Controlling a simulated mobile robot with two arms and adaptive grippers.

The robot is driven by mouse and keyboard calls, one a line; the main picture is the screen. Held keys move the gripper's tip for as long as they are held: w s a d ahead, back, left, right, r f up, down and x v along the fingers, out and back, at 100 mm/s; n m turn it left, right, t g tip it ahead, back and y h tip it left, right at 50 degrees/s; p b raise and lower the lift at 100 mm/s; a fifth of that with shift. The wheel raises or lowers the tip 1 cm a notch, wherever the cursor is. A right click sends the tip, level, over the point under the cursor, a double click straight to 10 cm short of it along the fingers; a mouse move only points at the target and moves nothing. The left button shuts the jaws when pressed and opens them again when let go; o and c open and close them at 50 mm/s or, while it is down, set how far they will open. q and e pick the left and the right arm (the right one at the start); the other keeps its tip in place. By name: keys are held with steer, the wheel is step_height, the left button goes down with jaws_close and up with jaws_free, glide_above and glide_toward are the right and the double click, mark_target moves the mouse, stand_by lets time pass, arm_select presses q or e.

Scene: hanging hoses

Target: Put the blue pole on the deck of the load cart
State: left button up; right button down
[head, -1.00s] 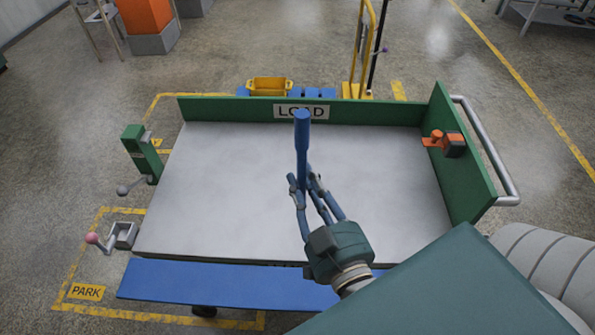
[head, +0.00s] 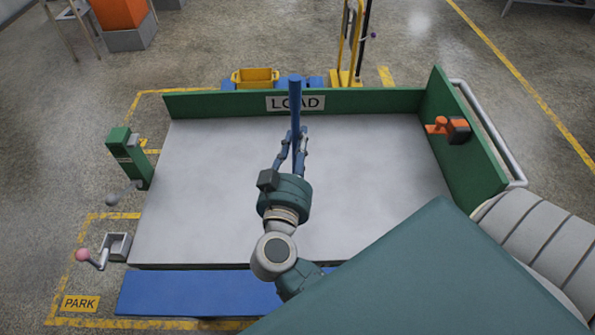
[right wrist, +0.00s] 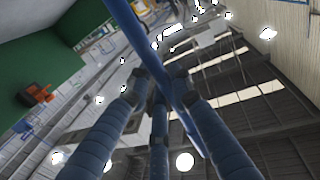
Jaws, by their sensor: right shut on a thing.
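The blue pole (head: 295,105) stands roughly upright in the head view, in front of the LOAD sign. My right gripper (head: 294,143) is shut on its lower part and holds it over the load cart's grey deck (head: 200,190). In the right wrist view the pole (right wrist: 128,32) runs between the fingers (right wrist: 158,92). The pole's lower end is hidden in the head view, so I cannot tell its height above the deck. The deck is otherwise bare. My left gripper is not in view.
A green back wall (head: 385,100) and a green right wall (head: 465,140) with an orange clamp-like part (head: 438,127) edge the deck. A blue board (head: 190,292) lies along the front. A green post (head: 128,158) and a crank with a pink knob (head: 83,255) are at the left.

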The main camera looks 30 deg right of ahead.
step_height(320, 180, down, 5)
steer(key=shift+r, duration=0.1)
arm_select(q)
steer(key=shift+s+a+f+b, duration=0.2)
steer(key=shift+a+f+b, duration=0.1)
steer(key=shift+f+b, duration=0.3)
arm_select(e)
steer(key=shift+f, duration=2.4)
steer(key=c, duration=1.6)
jaws_free()
steer(key=shift+f, duration=0.1)
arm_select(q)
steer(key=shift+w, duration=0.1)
arm_select(e)
steer(key=shift+o, duration=0.2)
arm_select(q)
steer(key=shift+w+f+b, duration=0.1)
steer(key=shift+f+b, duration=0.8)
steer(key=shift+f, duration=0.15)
arm_select(e)
steer(key=v, duration=1.2)
steer(key=shift+a, duration=0.1)
